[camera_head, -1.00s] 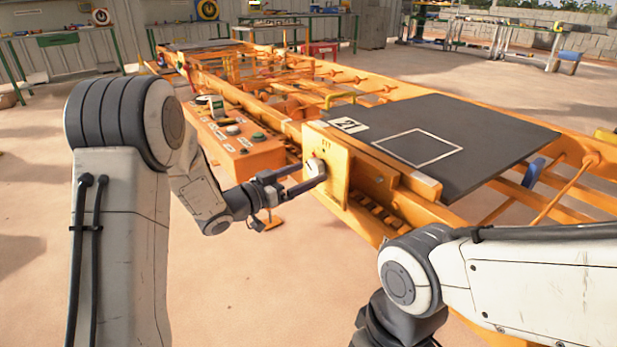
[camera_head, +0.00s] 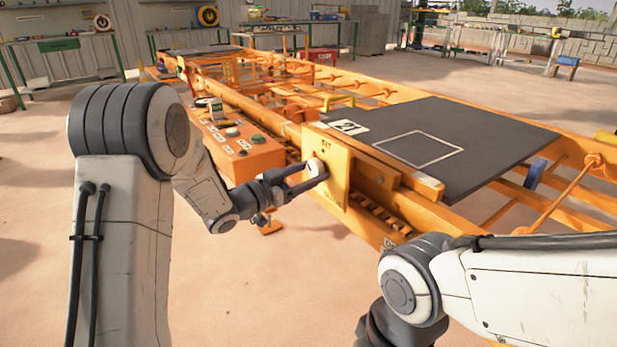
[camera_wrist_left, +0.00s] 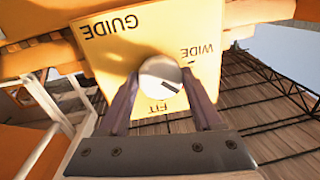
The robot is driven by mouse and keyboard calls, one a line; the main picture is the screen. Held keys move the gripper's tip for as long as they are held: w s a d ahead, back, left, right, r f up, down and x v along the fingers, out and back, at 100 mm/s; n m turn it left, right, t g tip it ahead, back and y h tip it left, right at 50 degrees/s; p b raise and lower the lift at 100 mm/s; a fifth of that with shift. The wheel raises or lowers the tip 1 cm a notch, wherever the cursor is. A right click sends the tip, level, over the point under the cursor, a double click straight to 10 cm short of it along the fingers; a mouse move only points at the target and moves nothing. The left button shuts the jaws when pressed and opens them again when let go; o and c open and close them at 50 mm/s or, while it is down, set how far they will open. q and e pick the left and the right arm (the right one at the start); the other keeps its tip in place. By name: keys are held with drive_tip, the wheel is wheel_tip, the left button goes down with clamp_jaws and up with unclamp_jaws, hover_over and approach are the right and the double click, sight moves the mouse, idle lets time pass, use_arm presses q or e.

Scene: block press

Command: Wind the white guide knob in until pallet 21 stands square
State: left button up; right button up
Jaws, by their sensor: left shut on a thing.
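The white guide knob (camera_head: 314,167) sits on an orange plate (camera_head: 335,182) on the near side of the conveyor frame. My left gripper (camera_head: 319,172) is shut on the knob. In the left wrist view the round knob (camera_wrist_left: 160,76) is between my two fingers, and its dark mark points toward the lower right. The plate there reads GUIDE, WIDE and FIT, upside down. Pallet 21 (camera_head: 476,150) is a dark slab with a white outline and a number label, lying on the orange frame behind a guide rail (camera_head: 388,172). Only my right forearm shows; its gripper is out of view.
An orange control box (camera_head: 240,150) with several buttons stands left of the plate, close to my left wrist. A blue part (camera_head: 535,174) is at the pallet's right side. Open sandy floor (camera_head: 260,290) lies in front of the frame. Benches stand at the back.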

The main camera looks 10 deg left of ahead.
use_arm(q)
drive_tip(key=shift+m, duration=0.6)
drive_tip(key=o, duration=1.3)
drive_tip(key=shift+o, duration=0.2)
drive_tip(key=shift+a, duration=0.1)
drive_tip(key=p+v, duration=0.2)
drive_tip(key=v, duration=0.8)
drive_tip(key=shift+s+p, duration=0.25)
drive_tip(key=shift+p, duration=0.1)
drive_tip(key=shift+f, duration=0.1)
